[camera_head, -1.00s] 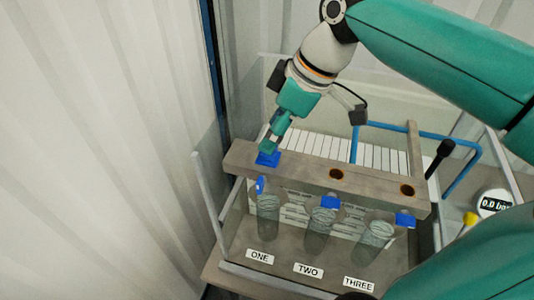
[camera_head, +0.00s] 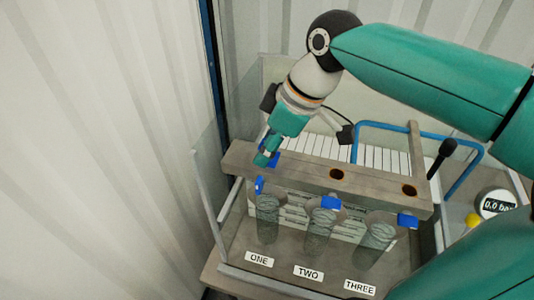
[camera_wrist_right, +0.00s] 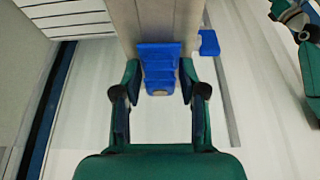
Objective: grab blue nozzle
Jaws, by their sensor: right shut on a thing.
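The blue nozzle (camera_head: 276,159) sits at the left end of the grey beam (camera_head: 305,172) in the head view, partly hidden by my right gripper (camera_head: 265,158). In the right wrist view the stepped blue nozzle (camera_wrist_right: 160,66) lies between the two fingertips of the right gripper (camera_wrist_right: 160,72), at the end of the beam. The fingers are shut on its sides. My left gripper is not in view.
Three clear tubes with blue pieces (camera_head: 331,203) stand in front of the beam, above labels ONE, TWO and THREE (camera_head: 359,287). The beam has two open holes (camera_head: 337,174) to the right. A blue pipe (camera_head: 420,131) and gauge (camera_head: 496,205) are at the right; a corrugated wall (camera_head: 100,150) is at the left.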

